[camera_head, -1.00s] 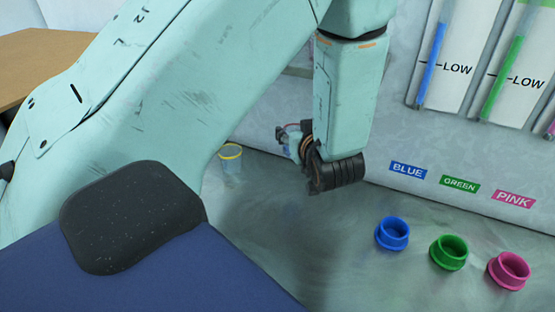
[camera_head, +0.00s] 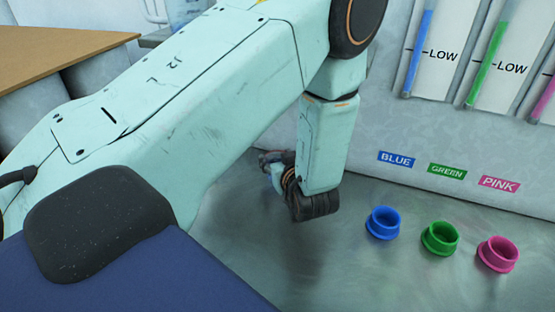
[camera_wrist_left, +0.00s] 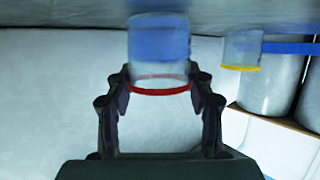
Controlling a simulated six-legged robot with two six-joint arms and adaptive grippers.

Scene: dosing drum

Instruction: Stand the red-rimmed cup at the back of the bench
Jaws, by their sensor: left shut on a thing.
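The red-rimmed cup (camera_wrist_left: 158,42) is clear with blue in its lower part. In the left wrist view it sits between the two fingers of my left gripper (camera_wrist_left: 160,82), which is shut on it near the rim. This view is upside down, with the grey bench (camera_wrist_left: 75,12) along the top. The cup's base overlaps the bench there, and I cannot tell whether it touches. In the head view my left gripper (camera_head: 271,164) is partly hidden behind my wrist, and the cup cannot be made out. My right gripper is not in view.
A yellow-rimmed cup (camera_wrist_left: 242,50) stands beside the held cup in the left wrist view. The labelled back panel (camera_head: 460,130) rises behind. Bench between gripper and rings is clear.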

